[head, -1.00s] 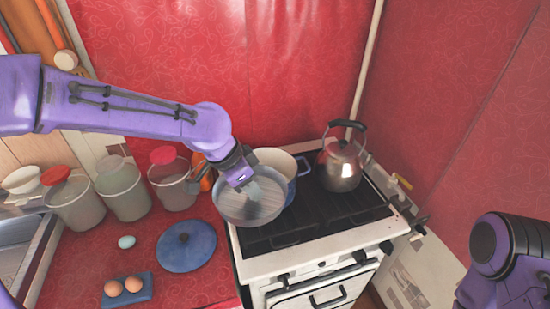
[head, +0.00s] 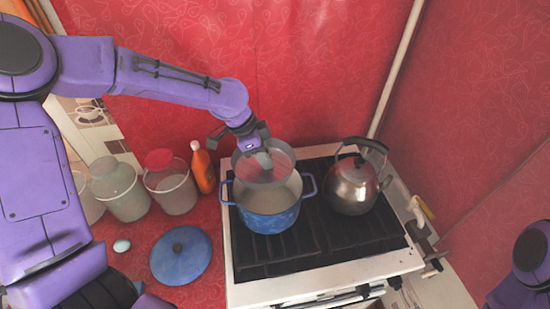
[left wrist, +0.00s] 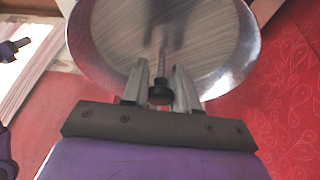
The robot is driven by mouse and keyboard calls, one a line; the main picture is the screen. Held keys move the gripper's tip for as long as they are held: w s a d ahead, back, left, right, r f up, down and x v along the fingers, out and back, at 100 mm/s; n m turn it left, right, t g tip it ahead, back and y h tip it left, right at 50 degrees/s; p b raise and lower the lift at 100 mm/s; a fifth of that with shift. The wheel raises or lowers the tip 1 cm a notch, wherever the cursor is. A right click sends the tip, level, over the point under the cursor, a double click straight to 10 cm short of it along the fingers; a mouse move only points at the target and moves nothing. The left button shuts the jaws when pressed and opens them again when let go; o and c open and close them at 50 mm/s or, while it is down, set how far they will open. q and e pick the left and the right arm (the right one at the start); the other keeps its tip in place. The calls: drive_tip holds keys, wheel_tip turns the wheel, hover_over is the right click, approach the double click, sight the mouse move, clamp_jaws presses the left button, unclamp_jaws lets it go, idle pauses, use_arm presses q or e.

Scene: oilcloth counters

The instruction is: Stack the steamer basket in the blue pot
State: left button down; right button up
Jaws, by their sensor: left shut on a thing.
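The blue pot (head: 268,218) stands open on the left part of the stove, with a loop handle at each side and a pale inside. The steamer basket (head: 283,172), a round shallow metal dish, hangs above the pot's far part and overlaps its back rim in the head view. My left gripper (head: 261,157) is shut on the basket's central post. In the left wrist view the gripper (left wrist: 160,92) has its fingers on either side of the post's dark knob, and the basket (left wrist: 232,45) fills the upper middle. My right gripper is out of view.
A metal kettle (head: 353,186) stands right of the pot on the stove (head: 300,245). A blue lid (head: 181,256) and a pale egg (head: 122,246) lie on the red counter. An orange bottle (head: 203,170) and lidded containers (head: 171,190) stand left of the pot.

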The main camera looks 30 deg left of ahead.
sight(263, 170)
use_arm(q)
drive_tip(key=s+f, duration=0.2)
drive_tip(key=shift+f, duration=0.35)
drive_tip(key=shift+w+f, duration=0.3)
drive_tip(key=shift+w, duration=0.25)
drive_tip(key=shift+w+f, duration=0.15)
drive_tip(key=shift+f, duration=0.15)
drive_tip(key=shift+s+f, duration=0.15)
drive_tip(key=shift+s, duration=0.2)
drive_tip(key=c, duration=0.8)
unclamp_jaws()
drive_tip(key=shift+w+f, duration=0.1)
drive_tip(key=shift+w, duration=0.05)
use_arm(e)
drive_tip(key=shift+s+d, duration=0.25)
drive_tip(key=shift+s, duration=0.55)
